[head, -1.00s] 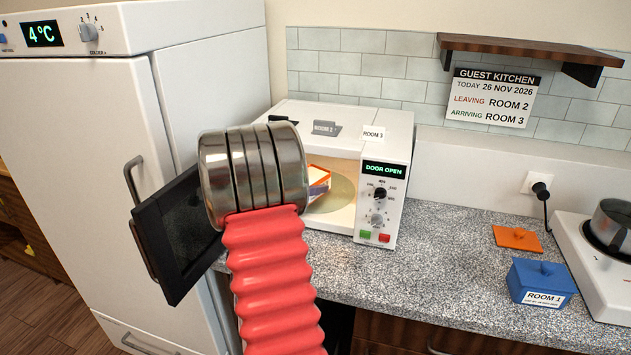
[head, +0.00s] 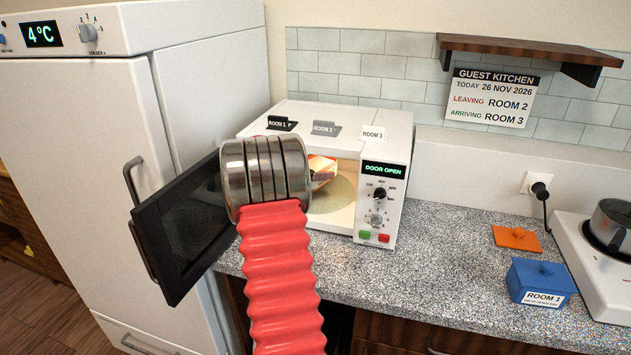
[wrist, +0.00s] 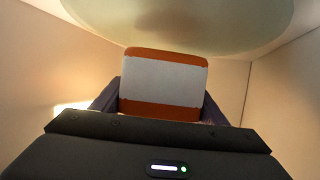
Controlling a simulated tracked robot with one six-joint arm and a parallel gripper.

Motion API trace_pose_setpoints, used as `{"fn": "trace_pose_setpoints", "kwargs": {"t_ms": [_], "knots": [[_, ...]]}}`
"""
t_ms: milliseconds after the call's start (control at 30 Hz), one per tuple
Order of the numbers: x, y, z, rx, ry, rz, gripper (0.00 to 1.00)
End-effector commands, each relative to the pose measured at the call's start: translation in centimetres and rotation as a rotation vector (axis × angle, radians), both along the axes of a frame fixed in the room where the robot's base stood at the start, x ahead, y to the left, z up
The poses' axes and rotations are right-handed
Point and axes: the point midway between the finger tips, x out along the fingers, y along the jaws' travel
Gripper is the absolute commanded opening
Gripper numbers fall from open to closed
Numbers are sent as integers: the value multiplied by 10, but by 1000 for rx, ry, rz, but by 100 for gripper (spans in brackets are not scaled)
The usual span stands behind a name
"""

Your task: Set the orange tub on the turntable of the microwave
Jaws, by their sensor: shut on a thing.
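The orange tub (head: 319,183) is inside the open microwave (head: 396,150), partly hidden by my arm in the head view. In the wrist view, my gripper (wrist: 160,98) is shut on the tub (wrist: 160,109), with a dark finger on each side. The tub's white label faces the wrist camera. The pale round turntable (head: 338,193) shows to the right of the tub in the head view. It also shows at the top of the wrist view (wrist: 180,22), beside the tub. I cannot tell whether the tub touches it.
The microwave door (head: 185,232) hangs open at the left, close to my arm, near the white fridge (head: 85,180). Room signs stand on the microwave. An orange lid (head: 517,239), a blue tub marked ROOM 1 (head: 541,282) and a hob (head: 590,255) are at the right. The middle counter is clear.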

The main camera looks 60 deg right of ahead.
Motion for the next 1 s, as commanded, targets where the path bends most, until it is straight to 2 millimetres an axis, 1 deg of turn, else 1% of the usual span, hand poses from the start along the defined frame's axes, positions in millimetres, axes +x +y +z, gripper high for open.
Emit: {"fn": "trace_pose_setpoints", "kwargs": {"t_ms": [133, 500, 933, 967, 1000], "knots": [[1, -7, -1, -1, -2, -1, 30], [1, -6, -33, 0, 0, 0, 30], [1, -6, -37, -1, 0, 0, 30], [1, -6, -38, 0, 0, 0, 67], [1, -6, -37, 0, 0, 0, 70]]}}
